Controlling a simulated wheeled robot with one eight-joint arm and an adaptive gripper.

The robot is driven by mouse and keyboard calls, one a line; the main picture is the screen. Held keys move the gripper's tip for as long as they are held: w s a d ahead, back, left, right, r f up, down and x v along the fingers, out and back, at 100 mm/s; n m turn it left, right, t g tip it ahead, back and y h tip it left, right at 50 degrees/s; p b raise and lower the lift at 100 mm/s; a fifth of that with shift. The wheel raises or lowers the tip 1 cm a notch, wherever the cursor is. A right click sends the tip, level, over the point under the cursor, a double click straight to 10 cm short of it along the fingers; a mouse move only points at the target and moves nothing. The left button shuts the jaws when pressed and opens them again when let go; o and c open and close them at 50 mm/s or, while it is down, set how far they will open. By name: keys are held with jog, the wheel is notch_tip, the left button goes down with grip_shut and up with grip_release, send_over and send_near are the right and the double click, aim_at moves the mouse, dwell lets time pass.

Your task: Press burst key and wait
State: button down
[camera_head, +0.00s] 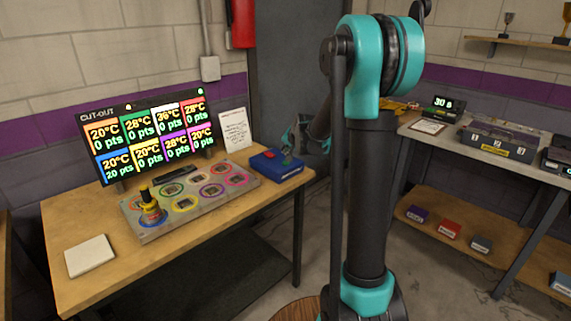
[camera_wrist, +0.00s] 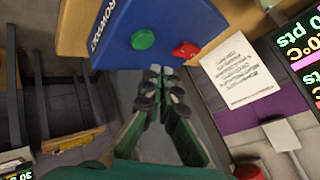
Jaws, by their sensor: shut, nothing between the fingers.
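In the wrist view the blue box (camera_wrist: 165,25) shows a round green button (camera_wrist: 143,39) and a red key (camera_wrist: 185,49). I cannot tell from its lettering which one is the burst key. Contact with a button cannot be made out.
A grey track panel (camera_head: 190,199) with coloured rings and a yellow-black post (camera_head: 150,207) lies left of the box. Behind it a "CUT-OUT" screen (camera_head: 148,132) shows temperatures and points; one cell reads 20 pts. A white pad (camera_head: 90,256) lies front left.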

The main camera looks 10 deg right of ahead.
aim_at(284, 161)
jog(key=shift+f, duration=1)
jog(key=shift+f, duration=0.2)
dwell(0.6)
jog(key=shift+f, duration=0.2)
jog(key=shift+f, duration=0.45)
dwell(0.7)
jog(key=shift+r, duration=0.85)
jog(key=shift+r, duration=2.55)
